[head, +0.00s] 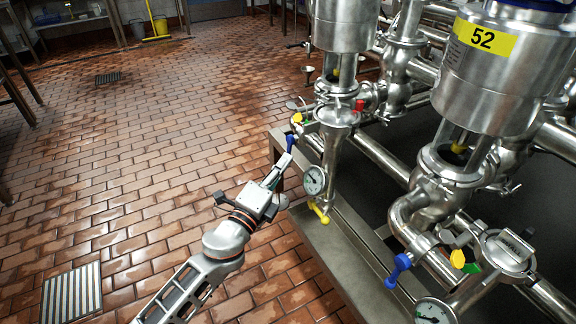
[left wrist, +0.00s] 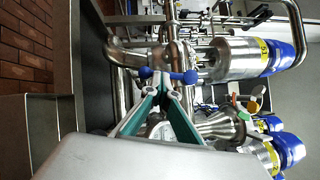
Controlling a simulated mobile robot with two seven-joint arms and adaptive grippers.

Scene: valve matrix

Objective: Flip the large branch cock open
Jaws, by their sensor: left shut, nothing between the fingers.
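A cock with a blue T-shaped handle (head: 290,143) sits on the steel pipework, just beyond my left gripper (head: 280,166). In the left wrist view the blue handle (left wrist: 183,77) lies crosswise right at the fingertips (left wrist: 159,84). My left gripper is shut with nothing between its fingers; whether it touches the handle I cannot tell. A yellow handle (head: 318,212) is lower down, below a pressure gauge (head: 315,180). Another blue handle (head: 398,270) is at the lower right. Which of these is the large branch cock is not marked. My right gripper is not in view.
Steel valve bodies stand close on the right, one with a yellow label 52 (head: 486,39). A steel drip tray edge (head: 335,262) runs below the pipes. A second gauge (head: 434,312) is at the bottom. The tiled floor (head: 130,170) on the left is mostly clear.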

